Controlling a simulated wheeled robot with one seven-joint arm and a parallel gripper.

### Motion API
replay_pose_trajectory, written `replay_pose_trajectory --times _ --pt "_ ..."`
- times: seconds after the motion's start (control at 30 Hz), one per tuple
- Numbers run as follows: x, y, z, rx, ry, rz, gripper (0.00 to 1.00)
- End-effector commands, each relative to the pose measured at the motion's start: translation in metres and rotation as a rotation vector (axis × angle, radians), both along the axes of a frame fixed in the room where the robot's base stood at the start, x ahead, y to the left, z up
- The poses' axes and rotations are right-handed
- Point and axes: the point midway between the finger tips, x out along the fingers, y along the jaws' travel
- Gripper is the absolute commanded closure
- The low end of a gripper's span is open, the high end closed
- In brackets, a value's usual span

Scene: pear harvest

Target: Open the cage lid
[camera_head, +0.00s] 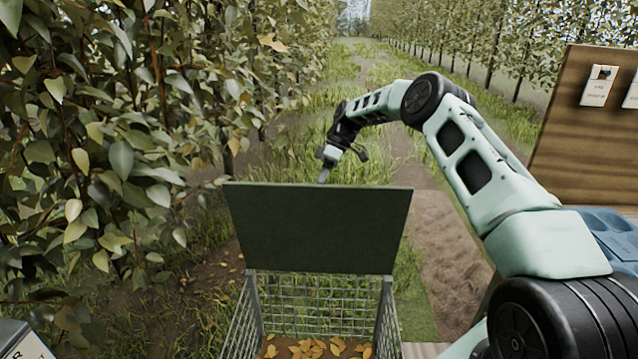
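The cage (255,303) is a wire-mesh box at the bottom centre, with its inside showing from above. Its lid (318,230) is a dark green flat panel, raised and standing steeply at the far side of the cage. My gripper (324,174) is just above the lid's top edge, pointing down, near the middle of that edge. Its tips come close to the edge or pass behind it; I cannot tell whether they touch the lid. The gripper is small here and I cannot tell whether its fingers are open or shut.
Yellow-brown leaves (318,348) lie in the cage bottom. Dense foliage (120,140) fills the left. A wooden board (590,130) with white tags (598,86) and a blue tray (612,236) stand at the right. A grassy path (365,70) runs away behind.

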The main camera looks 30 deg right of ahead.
Motion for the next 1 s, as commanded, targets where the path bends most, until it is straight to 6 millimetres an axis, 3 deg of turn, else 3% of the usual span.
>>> replay_pose_trajectory --times 0.07,0.1,0.13,0.17,0.57,1.0 --pt "-0.004 -0.003 -0.012 -0.009 0.015 0.002 1.00" --pt "-0.004 -0.003 -0.012 -0.008 0.016 0.002 0.73" --pt "-0.004 -0.003 -0.012 -0.008 0.016 0.002 0.65" --pt "-0.004 -0.002 -0.011 -0.007 0.015 0.002 0.62" --pt "0.000 -0.006 0.002 -0.004 0.007 0.001 0.62" --pt "0.011 -0.049 0.065 -0.005 0.007 -0.001 0.62"
